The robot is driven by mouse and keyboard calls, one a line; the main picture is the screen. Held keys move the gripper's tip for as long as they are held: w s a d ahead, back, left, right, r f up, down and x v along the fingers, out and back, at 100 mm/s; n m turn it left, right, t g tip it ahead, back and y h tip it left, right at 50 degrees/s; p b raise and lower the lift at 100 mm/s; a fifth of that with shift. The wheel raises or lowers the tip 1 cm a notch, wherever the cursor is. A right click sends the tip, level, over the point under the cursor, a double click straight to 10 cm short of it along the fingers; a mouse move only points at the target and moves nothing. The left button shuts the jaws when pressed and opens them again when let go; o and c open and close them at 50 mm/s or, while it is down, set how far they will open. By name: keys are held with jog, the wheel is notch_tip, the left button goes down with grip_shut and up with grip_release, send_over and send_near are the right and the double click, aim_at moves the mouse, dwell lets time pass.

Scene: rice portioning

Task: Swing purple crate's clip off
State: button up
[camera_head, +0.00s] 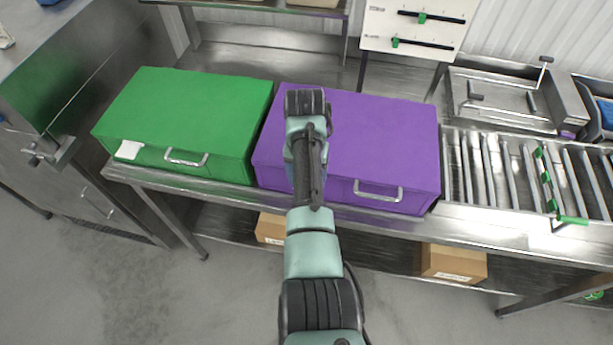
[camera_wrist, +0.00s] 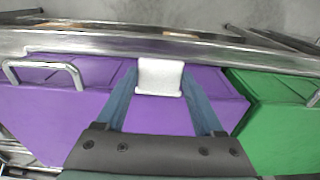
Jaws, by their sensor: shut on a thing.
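The purple crate (camera_head: 370,125) stands closed on the metal table, with a silver handle (camera_head: 378,190) on its front. In the wrist view its purple top (camera_wrist: 60,115) fills the left and middle. The crate's white clip (camera_wrist: 160,76) shows there at the front edge, between the two blue-grey fingers of my gripper (camera_wrist: 160,88). My gripper is shut on the clip, one finger at each side. In the head view my own arm covers the clip and the fingers.
A green crate (camera_head: 195,105) stands close on the left, with its own white clip (camera_head: 129,150) and handle. A roller conveyor (camera_head: 500,170) lies to the right. A panel with green sliders (camera_head: 415,25) stands behind. Cardboard boxes (camera_head: 453,262) sit on the lower shelf.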

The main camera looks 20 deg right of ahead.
jog(key=o, duration=1.4)
jog(key=r, duration=1.3)
jog(key=shift+s+a, duration=0.2)
jog(key=shift+s, duration=0.1)
